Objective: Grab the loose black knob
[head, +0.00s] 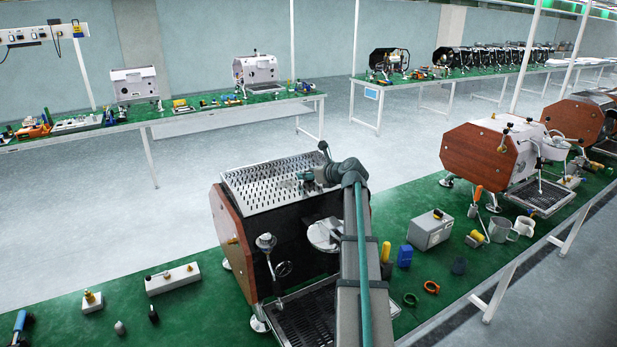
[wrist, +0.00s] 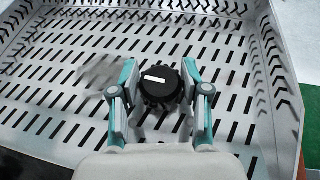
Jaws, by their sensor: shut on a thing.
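The black knob (wrist: 160,87) is round with a ribbed edge and a small white mark on its top. In the wrist view it sits between the two fingers of my gripper (wrist: 160,94), which are shut on it from left and right. Behind it is the slotted metal top tray (wrist: 75,120) of the espresso machine; I cannot tell whether the knob touches it. In the head view my gripper (head: 305,178) is over the right part of that tray (head: 262,183). The knob is too small to make out there, and my arm covers part of the machine.
The tray has a raised rim around it. The machine's wooden side panel (head: 232,240) faces left. On the green bench stand a grey box (head: 430,230), a blue block (head: 405,256) and an orange ring (head: 431,287). Another espresso machine (head: 505,160) stands further right.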

